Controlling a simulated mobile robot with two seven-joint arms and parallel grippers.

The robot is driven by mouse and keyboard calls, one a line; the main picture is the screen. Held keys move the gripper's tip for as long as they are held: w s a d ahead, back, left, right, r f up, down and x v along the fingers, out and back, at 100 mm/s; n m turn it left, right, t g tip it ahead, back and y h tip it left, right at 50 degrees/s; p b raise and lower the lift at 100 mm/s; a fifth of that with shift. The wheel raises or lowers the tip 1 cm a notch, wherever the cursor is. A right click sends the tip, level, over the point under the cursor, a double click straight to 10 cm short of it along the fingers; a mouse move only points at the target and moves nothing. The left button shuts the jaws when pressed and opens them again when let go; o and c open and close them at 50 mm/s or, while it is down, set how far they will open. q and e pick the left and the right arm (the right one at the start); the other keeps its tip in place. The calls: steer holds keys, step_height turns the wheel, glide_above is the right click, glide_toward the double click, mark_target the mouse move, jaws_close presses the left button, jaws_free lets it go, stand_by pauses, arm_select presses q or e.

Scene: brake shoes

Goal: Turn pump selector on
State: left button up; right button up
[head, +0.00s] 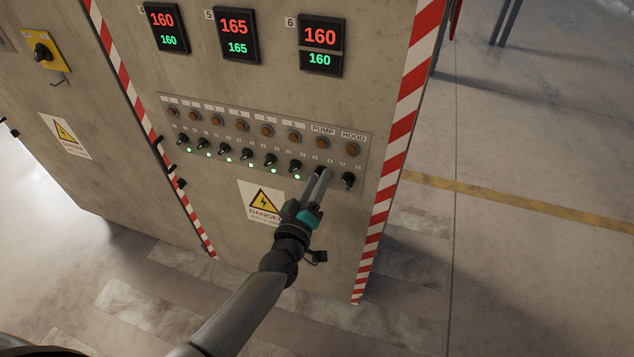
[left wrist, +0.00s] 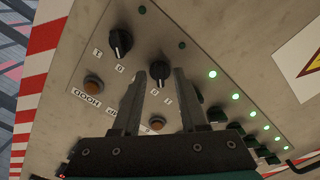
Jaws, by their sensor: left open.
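The pump selector (left wrist: 160,72) is a black rotary knob on the control panel, under the PUMP label (head: 323,129). My left gripper (head: 323,172) is at the panel in front of it and mostly hides it in the head view. In the left wrist view, seen upside down, my left gripper (left wrist: 161,76) is open, with the knob between its two fingertips; contact cannot be told. The lamp (left wrist: 182,45) by the pump selector is dark. My right gripper is not in view.
The hood selector (head: 347,180) is close beside, to the right of the fingers in the head view. Several numbered selectors with lit green lamps (head: 297,177) run to the left. A danger sign (head: 262,201) is below. The floor (head: 520,260) right of the cabinet is clear.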

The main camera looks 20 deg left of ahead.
arm_select(q)
steer(key=shift+w, duration=0.2)
jaws_close()
stand_by(0.6)
